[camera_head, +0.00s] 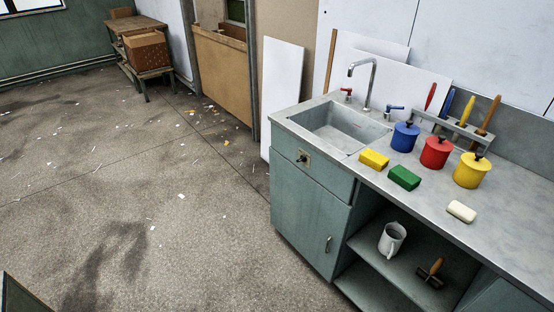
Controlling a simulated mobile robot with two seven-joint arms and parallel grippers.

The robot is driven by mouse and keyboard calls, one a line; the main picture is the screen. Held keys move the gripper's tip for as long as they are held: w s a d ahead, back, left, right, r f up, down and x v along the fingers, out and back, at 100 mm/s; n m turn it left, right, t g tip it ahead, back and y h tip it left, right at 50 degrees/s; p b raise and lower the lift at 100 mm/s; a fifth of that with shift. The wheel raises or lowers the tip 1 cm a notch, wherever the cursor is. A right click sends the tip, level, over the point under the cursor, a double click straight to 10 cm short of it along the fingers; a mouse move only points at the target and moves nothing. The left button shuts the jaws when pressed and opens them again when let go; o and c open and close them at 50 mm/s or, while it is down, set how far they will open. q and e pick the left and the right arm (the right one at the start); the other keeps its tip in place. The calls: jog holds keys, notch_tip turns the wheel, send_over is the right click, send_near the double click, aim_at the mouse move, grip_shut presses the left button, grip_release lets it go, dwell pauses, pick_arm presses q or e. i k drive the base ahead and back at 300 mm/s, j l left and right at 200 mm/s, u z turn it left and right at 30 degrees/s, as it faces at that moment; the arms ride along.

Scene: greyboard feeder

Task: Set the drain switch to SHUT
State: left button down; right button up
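A small switch plate with a dark knob (303,158) is on the front of the grey-green sink cabinet (310,195), just below the counter edge. It appears to be the drain switch. Its lettering is too small to read, so I cannot tell its setting. The sink basin (345,128) is set in the counter above it, and I see no water in it. Neither of my grippers is in view.
Red, blue and yellow pots, sponges and a soap bar stand on the counter (425,205). A tap (372,82) rises behind the basin. A white jug (391,240) and a brush (432,273) are on the open shelf. The floor (170,200) left of the cabinet is mostly clear.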

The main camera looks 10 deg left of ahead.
aim_at(303, 158)
jog(key=i+l+z, duration=0.2)
jog(key=i, duration=0.9)
jog(key=j, duration=0.1)
